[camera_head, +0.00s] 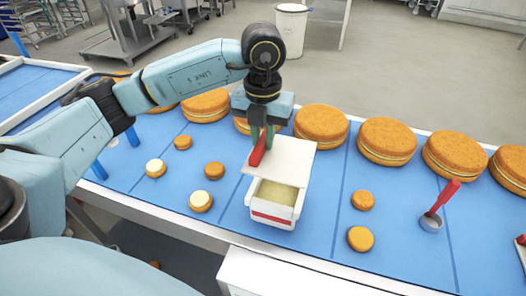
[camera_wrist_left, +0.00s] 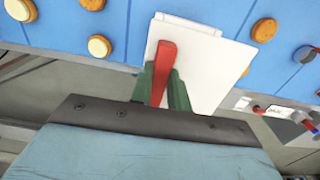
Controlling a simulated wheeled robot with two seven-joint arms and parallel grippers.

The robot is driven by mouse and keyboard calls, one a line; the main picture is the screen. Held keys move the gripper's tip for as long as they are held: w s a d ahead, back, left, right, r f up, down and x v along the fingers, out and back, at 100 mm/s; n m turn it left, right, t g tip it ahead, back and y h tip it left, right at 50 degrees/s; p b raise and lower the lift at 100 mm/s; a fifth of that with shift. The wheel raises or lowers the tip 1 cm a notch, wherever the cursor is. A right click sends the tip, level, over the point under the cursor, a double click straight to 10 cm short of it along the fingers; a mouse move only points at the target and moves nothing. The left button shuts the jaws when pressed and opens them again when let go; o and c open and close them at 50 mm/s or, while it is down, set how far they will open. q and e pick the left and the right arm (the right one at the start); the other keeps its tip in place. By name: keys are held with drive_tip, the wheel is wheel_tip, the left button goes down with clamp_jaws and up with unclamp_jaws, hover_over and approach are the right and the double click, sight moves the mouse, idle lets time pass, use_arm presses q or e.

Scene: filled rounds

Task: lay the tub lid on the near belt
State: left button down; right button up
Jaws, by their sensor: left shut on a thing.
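My left gripper (camera_head: 263,136) is shut on the red handle (camera_head: 258,150) of the white tub lid (camera_head: 298,152). In the left wrist view the green fingers (camera_wrist_left: 164,88) close around the red handle (camera_wrist_left: 163,62), with the white lid (camera_wrist_left: 205,62) beyond them. The white tub (camera_head: 271,218), with a red stripe and a pale yellow filling, stands on the blue near belt (camera_head: 318,238). The lid covers the tub's far part in the head view, leaving the near part open. I cannot tell whether lid and tub touch.
Large round filled cakes (camera_head: 386,140) line the belt's far side. Several small rounds (camera_head: 360,239) lie left and right of the tub. A red-handled round tool (camera_head: 431,222) stands at right. Bare belt shows between them. Another blue belt (camera_head: 30,88) is at far left.

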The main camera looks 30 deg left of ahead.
use_arm(q)
drive_tip(key=shift+r+p, duration=0.3)
drive_tip(key=shift+r, duration=0.65)
drive_tip(key=shift+r+p, duration=1.3)
drive_tip(key=shift+r, duration=0.7)
drive_tip(key=shift+f, duration=0.1)
